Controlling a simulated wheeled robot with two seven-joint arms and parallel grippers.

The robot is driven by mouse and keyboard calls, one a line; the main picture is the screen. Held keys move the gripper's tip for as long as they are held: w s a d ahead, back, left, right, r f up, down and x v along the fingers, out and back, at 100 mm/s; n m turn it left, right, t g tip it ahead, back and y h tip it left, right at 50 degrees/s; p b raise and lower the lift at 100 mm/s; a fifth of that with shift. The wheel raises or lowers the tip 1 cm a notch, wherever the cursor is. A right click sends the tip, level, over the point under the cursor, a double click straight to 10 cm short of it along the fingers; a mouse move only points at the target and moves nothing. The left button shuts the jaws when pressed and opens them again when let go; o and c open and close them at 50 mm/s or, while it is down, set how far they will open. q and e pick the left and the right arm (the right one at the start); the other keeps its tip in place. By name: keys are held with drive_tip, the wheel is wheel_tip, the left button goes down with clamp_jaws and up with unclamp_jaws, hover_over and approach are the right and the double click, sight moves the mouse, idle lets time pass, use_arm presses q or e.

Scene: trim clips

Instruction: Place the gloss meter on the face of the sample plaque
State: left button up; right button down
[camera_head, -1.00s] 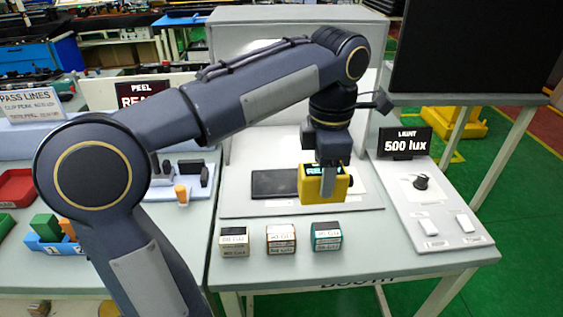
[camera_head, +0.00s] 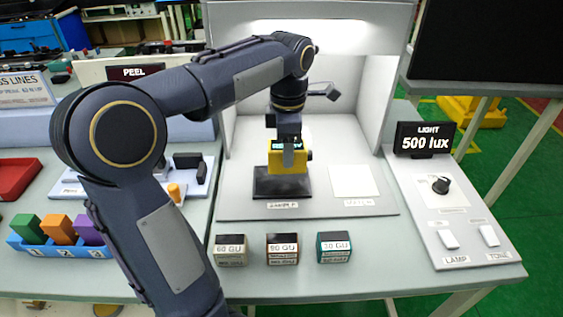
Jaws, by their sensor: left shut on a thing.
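The gloss meter (camera_head: 289,161) is a yellow block with a dark top and a small lit display. My left gripper (camera_head: 289,143) points down from above and is shut on it. The sample plaque (camera_head: 282,189) is a flat black plate on the booth floor, over the label "SAMPLE". The meter is upright over the plaque and hides part of its middle. Its lower edge appears at or just above the plaque's face; I cannot tell whether they touch. My right gripper is not in view.
A white card (camera_head: 353,181) lies right of the plaque on the booth floor (camera_head: 235,208). Several small gloss blocks (camera_head: 282,248) stand along the front. A control panel (camera_head: 440,215) with a knob and two switches is at right, beneath the "500 lux" sign (camera_head: 424,140).

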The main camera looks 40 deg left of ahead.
sight(281, 162)
use_arm(q)
drive_tip(key=shift+w+a+f, duration=0.1)
drive_tip(key=shift+a+f, duration=0.45)
drive_tip(key=shift+f, duration=0.15)
drive_tip(key=f, duration=0.1)
drive_tip(key=a+f, duration=0.1)
drive_tip(key=f, duration=0.1)
drive_tip(key=shift+f+b, duration=0.1)
drive_tip(key=shift+b, duration=0.2)
drive_tip(key=shift+d+f, duration=0.1)
drive_tip(key=shift+f, duration=0.25)
drive_tip(key=shift+f, duration=0.1)
drive_tip(key=shift+f, duration=0.15)
drive_tip(key=o, duration=1.1)
